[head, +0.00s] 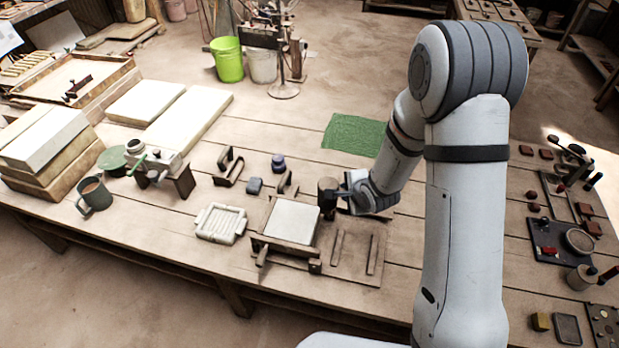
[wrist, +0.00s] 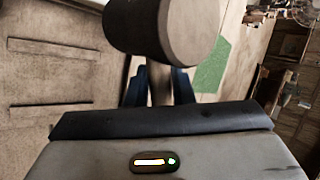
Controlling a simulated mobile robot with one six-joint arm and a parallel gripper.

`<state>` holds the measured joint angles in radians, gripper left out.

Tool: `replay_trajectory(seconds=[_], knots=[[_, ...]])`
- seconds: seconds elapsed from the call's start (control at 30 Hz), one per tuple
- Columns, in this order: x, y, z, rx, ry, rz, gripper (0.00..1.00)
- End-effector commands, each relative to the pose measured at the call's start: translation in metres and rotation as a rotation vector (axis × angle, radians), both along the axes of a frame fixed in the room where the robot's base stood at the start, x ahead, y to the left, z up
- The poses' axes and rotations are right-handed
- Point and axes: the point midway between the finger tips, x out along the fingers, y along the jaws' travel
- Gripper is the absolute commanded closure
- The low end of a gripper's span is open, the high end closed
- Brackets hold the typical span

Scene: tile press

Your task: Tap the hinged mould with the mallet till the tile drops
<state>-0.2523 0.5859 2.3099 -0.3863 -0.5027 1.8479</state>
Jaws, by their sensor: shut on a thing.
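My gripper (head: 343,197) is shut on the mallet, with its dark fingers around the handle (wrist: 159,83) in the wrist view. The mallet's brown cylindrical head (head: 327,190) is beside the mould's upper right corner in the head view; I cannot tell if they touch. The mallet head (wrist: 166,28) fills the top of the wrist view. The hinged mould (head: 282,249) is a brown wooden frame with a pale square face (head: 291,221). I cannot tell whether that face is the tile. A flat wooden board with strips (head: 355,252) lies to its right.
A white ribbed tray (head: 221,223) sits left of the mould. A green mat (head: 351,134) lies farther back. Bare tabletop shows right of the board.

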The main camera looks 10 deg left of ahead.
Motion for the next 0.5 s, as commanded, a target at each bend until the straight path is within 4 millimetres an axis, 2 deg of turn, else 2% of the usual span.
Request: replay_trajectory(seconds=[0.03,0.1,0.2,0.33,0.5], knots=[[0.000,0.027,0.012,0.000,-0.004,0.086,1.00],[-0.003,0.054,0.018,0.001,-0.003,0.177,1.00],[-0.007,0.081,0.025,0.002,-0.002,0.276,1.00],[-0.011,0.101,0.029,0.003,-0.002,0.350,1.00],[-0.013,0.108,0.025,0.004,0.001,0.374,1.00]])
